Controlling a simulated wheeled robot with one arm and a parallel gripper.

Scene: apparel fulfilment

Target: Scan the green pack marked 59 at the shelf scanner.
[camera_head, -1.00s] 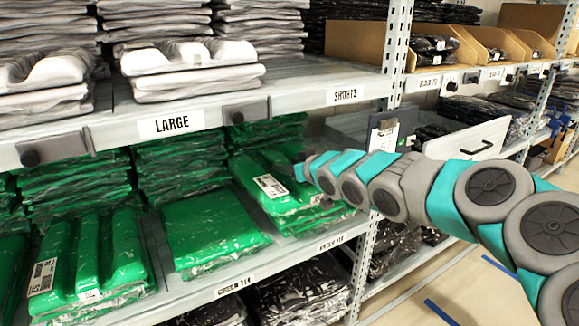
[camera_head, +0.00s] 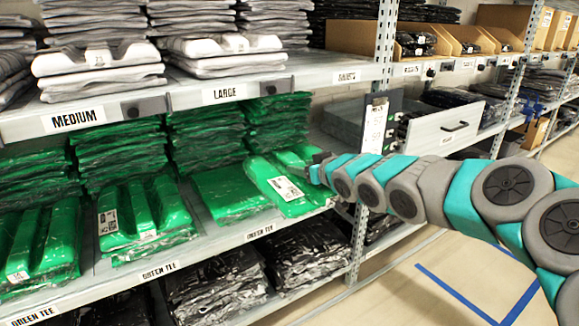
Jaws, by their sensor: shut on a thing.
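Several clear-wrapped green packs lie on the middle shelf. A green pack with a white label (camera_head: 268,178) lies at the right end of the front row, over the shelf's front part. My gripper (camera_head: 318,168) reaches in from the right at this pack's right side and is shut on it; the fingers are small and partly hidden. I cannot read the number 59 on any pack. A dark box with a round knob (camera_head: 145,105) sits on the upper shelf's edge, and a similar one (camera_head: 275,87) sits further right. I cannot tell whether either is the scanner.
Black packs (camera_head: 215,275) fill the lower shelf. The floor at the right is clear, with blue tape (camera_head: 450,295).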

